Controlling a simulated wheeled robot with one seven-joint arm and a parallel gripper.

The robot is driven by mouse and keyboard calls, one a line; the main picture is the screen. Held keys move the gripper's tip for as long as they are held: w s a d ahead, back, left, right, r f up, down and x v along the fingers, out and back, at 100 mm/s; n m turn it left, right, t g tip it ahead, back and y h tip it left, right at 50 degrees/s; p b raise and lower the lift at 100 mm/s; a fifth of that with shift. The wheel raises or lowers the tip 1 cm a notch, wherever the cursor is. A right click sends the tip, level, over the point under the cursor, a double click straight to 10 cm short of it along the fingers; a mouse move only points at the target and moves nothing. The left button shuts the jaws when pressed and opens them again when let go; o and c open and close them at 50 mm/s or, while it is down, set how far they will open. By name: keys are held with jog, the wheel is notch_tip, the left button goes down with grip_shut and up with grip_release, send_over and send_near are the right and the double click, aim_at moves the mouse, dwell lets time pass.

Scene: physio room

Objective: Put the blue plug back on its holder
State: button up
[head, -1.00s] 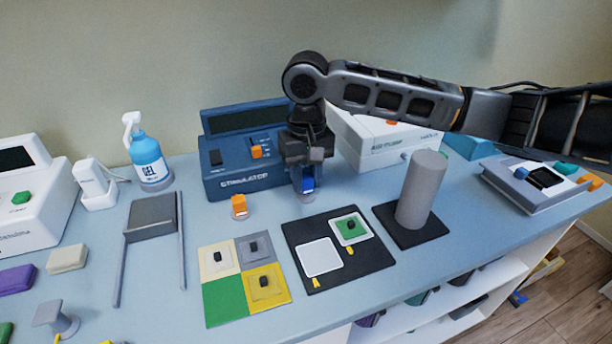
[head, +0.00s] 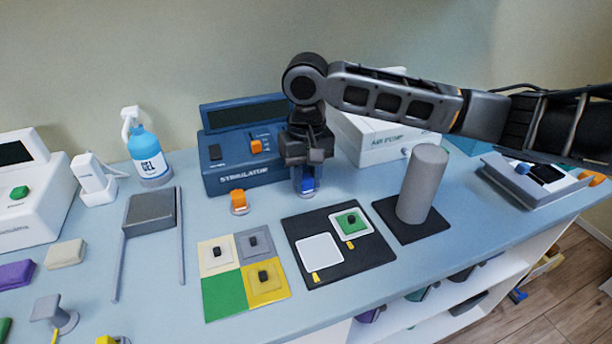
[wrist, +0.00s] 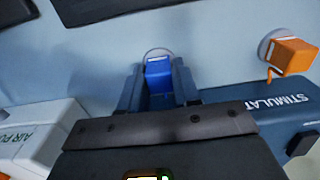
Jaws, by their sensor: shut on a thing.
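The blue plug (head: 307,184) is between the fingers of my gripper (head: 305,182), in front of the blue stimulator. In the wrist view the plug (wrist: 159,76) sits between the two dark fingers (wrist: 158,90), which are shut on it. A pale round holder (wrist: 157,53) shows as a rim just beyond the plug. The plug is over or at this holder; whether it touches cannot be told, as the fingers and plug hide most of it.
An orange plug (head: 238,199) stands on a similar round holder to the left. The stimulator (head: 236,180) is close behind my gripper, with a white air pump (head: 385,138) to its right. A grey cylinder (head: 422,185) stands on a dark base; a dark board (head: 350,262) lies in front.

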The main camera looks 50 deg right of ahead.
dwell(0.3)
jog(key=o, duration=0.9)
jog(key=shift+o, duration=0.4)
jog(key=o, duration=0.4)
